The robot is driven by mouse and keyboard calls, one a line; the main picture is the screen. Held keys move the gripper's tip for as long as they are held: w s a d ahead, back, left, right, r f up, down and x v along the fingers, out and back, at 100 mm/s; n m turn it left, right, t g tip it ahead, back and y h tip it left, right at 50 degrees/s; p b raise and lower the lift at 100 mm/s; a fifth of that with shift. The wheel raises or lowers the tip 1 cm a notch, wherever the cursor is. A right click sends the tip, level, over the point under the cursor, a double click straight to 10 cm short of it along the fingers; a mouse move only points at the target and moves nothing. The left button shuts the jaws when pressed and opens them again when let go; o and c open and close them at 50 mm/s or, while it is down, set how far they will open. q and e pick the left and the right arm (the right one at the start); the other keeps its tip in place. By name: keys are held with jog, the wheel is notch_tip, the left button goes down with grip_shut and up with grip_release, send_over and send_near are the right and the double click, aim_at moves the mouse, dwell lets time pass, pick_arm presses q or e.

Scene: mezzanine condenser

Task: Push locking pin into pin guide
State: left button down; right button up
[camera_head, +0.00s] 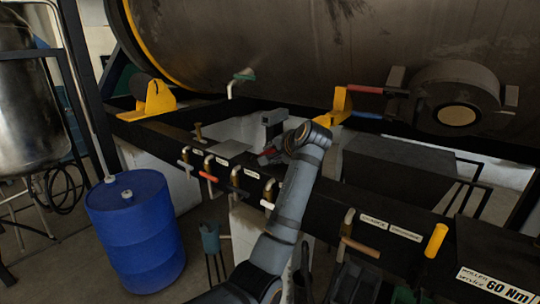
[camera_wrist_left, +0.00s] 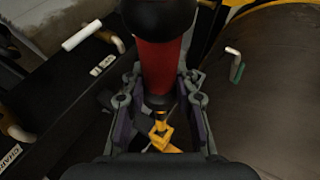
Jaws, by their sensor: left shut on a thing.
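My left gripper (camera_head: 268,154) is above the black beam in the head view, with my grey arm running down from it. In the left wrist view my left gripper (camera_wrist_left: 160,108) is shut on a red cylinder with a black rounded end (camera_wrist_left: 158,62), which looks like the locking pin's handle. A small part of the red shows in the head view (camera_head: 267,152). Beyond the fingertips in the wrist view is a yellow-gold part (camera_wrist_left: 160,138); I cannot tell whether it is the pin's tip or the pin guide, or whether it touches the held thing. My right gripper is not in view.
A large dark tank (camera_head: 300,50) hangs close behind and above the gripper. Yellow brackets (camera_head: 156,100) stand beneath it. The beam (camera_head: 330,200) carries labels and several valve handles, one red-orange (camera_head: 208,177). A blue drum (camera_head: 135,240) stands on the floor at left.

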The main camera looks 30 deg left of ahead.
pick_arm(q)
jog(key=shift+w+d+r, duration=0.1)
jog(key=shift+w+d, duration=0.1)
jog(key=shift+w, duration=2.35)
jog(key=shift+w+d, duration=0.2)
jog(key=shift+w, duration=2.35)
jog(key=shift+s, duration=0.1)
